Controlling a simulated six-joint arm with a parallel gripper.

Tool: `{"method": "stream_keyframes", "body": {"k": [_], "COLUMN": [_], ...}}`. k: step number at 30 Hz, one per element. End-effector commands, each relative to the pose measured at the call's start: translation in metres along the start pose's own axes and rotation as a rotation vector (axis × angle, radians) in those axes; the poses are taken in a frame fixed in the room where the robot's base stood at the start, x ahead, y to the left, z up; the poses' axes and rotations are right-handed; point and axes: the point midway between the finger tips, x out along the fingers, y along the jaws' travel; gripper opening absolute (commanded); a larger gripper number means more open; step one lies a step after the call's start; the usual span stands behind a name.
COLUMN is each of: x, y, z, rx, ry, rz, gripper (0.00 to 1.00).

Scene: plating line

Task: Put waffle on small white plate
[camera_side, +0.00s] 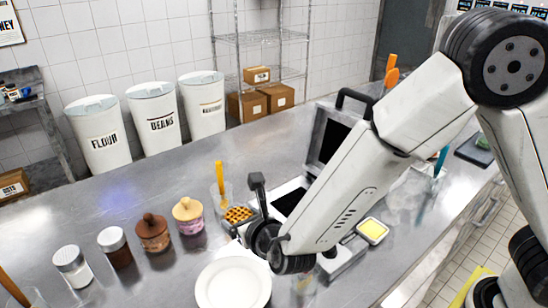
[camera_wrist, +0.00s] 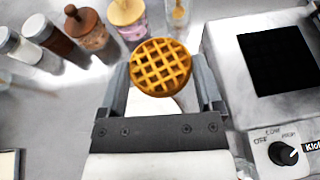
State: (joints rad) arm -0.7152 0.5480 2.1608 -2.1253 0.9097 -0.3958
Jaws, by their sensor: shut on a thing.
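The round golden-brown waffle (camera_wrist: 160,67) is between the two grey fingers of my gripper (camera_wrist: 160,75) in the wrist view. The gripper is shut on it. In the side view the waffle (camera_side: 238,214) shows at the left of my wrist, partly covered by it. The small white plate (camera_side: 233,284) lies empty on the steel counter, in front of the waffle in the side view. A pale surface shows below the waffle in the wrist view; I cannot tell whether it is the plate.
Several lidded jars (camera_side: 153,232) stand on the counter left of the plate. A cup with an orange-handled utensil (camera_side: 220,180) stands behind the waffle. A waffle maker (camera_side: 325,135) stands open to the right. A small yellow-topped tray (camera_side: 373,230) lies right of my arm.

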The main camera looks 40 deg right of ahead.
Motion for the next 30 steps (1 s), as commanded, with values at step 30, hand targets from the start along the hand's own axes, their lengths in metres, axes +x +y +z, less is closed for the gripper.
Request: {"method": "stream_keyframes", "body": {"k": [30], "x": [-0.009], "y": [0.055], "z": [-0.056], "rx": [-0.042], "ry": [0.002], "rz": [0.087], "gripper": [0.60]}}
